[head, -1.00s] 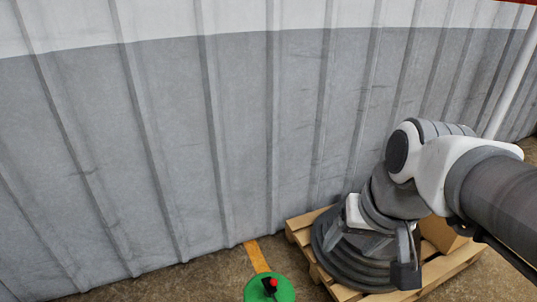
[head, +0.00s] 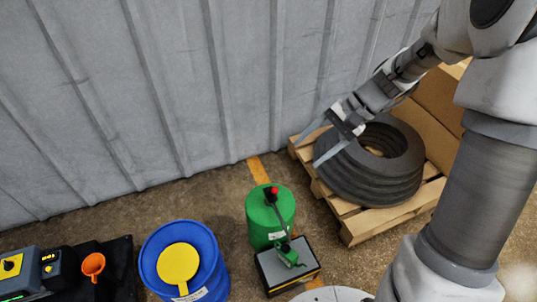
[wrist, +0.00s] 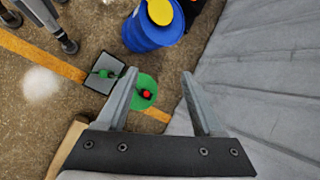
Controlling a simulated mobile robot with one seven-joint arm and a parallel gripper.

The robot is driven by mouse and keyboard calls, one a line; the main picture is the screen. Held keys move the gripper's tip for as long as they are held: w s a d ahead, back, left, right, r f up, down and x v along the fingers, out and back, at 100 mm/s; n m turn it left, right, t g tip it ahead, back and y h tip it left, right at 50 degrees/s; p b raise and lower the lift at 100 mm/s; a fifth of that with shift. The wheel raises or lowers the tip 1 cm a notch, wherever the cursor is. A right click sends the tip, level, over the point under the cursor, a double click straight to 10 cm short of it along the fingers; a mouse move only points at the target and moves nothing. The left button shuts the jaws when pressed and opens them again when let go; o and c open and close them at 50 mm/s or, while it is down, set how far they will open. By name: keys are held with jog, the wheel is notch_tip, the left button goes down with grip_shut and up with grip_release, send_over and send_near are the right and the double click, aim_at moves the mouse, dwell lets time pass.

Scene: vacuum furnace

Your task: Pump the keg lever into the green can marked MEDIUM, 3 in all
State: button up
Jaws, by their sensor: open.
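A green keg (head: 262,225) stands on the floor in the middle of the head view, with a dark lever ending in a red knob (head: 271,191) on top. The keg also shows in the wrist view (wrist: 149,81), partly behind my left finger. Just in front of it, a small green can (head: 289,255) sits on a grey-topped box (head: 272,266); I cannot read any marking on it. It also shows in the wrist view (wrist: 101,73). My gripper (head: 317,147) is open and empty, above and to the right of the keg, clear of the lever, near the pallet.
A blue drum (head: 152,262) with a yellow disc-shaped piece on top stands left of the keg. A black bench (head: 122,275) with an orange funnel (head: 93,264) is at far left. A pallet (head: 352,232) with stacked dark rings is at right. A corrugated wall (head: 150,90) stands behind.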

jog(key=w+d+f+m+t+y+b, duration=0.1)
jog(key=w+f+m+y+b, duration=0.25)
jog(key=f, duration=0.65)
jog(key=w+f+m+t+y+b, duration=0.1)
jog(key=w+f+m+y+b, duration=0.2)
jog(key=f, duration=0.7)
jog(key=m+t+y+b, duration=0.1)
jog(key=m+t+b, duration=0.4)
jog(key=m+t, duration=0.45)
send_near(273, 190)
jog(key=shift+g, duration=0.55)
jog(key=b+x, duration=0.1)
jog(key=x, duration=0.3)
jog(key=b+x, duration=0.1)
jog(key=x, duration=0.3)
jog(key=w+b+x, duration=0.1)
jog(key=b+x, duration=0.1)
jog(key=x, duration=0.3)
jog(key=shift+w+d+f, duration=0.1)
jog(key=shift+d+f, duration=0.2)
jog(key=shift+d, duration=0.1)
grip_shut()
jog(key=shift+f, duration=0.1)
